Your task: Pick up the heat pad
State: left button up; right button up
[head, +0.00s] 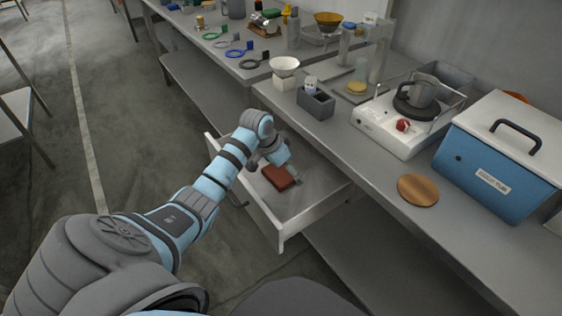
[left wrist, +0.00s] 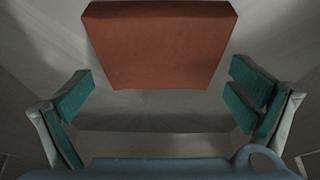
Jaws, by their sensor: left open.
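The heat pad looks like a reddish-brown flat block (head: 278,177) and lies in an open drawer (head: 310,197) below the bench. In the left wrist view the block (left wrist: 160,45) fills the top middle. My left gripper (left wrist: 160,108) is open, with its green-padded fingers apart, one to each side and lower in the picture than the block. Nothing is between the fingers. My right gripper is not in view.
The drawer walls stand close around my left gripper. The bench above holds a white hot plate (head: 399,118) with a kettle, a blue box (head: 500,160), a wooden disc (head: 418,190) and a grey holder (head: 316,103). The floor at left is mostly clear.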

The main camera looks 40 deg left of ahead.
pick_arm(q)
jog(key=c, duration=1)
